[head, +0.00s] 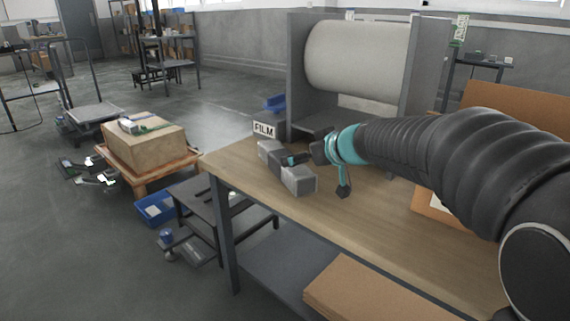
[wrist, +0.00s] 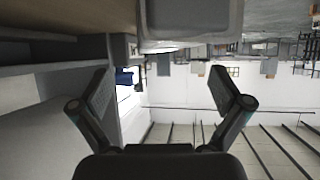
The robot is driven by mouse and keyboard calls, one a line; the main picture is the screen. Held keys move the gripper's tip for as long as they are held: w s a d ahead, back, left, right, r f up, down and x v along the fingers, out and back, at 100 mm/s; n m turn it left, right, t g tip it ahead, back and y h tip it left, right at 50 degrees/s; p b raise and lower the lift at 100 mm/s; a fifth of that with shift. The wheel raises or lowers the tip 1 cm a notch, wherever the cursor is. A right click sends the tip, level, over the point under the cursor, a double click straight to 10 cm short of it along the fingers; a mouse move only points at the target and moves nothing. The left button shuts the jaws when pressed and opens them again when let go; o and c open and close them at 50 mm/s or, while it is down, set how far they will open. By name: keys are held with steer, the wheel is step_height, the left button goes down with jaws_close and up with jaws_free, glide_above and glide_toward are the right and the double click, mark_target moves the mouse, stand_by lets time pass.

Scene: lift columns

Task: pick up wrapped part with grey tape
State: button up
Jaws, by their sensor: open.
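The wrapped part (head: 301,181) is a pale grey block with a darker grey band around its middle, lying on the wooden bench top (head: 345,215) near its left end. My gripper (head: 314,175) is open at the part, with one finger overlapping the part's middle in the head view and the other off to its right. I cannot tell whether that finger touches it. In the wrist view, the scene is upside down. A grey block (wrist: 190,22), likely the part, shows at the top edge, beyond my spread fingers (wrist: 160,85). Nothing is between the fingers.
A big white film roll (head: 357,58) in a grey stand is behind the bench, beside a FILM sign (head: 264,130). Brown cardboard (head: 515,110) leans at the right. A cart with a brown box (head: 146,142) and a blue bin (head: 156,208) stand left of the bench.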

steer(key=shift+p+x, duration=0.4)
steer(key=shift+x, duration=2.95)
steer(key=shift+s, duration=0.1)
jaws_close()
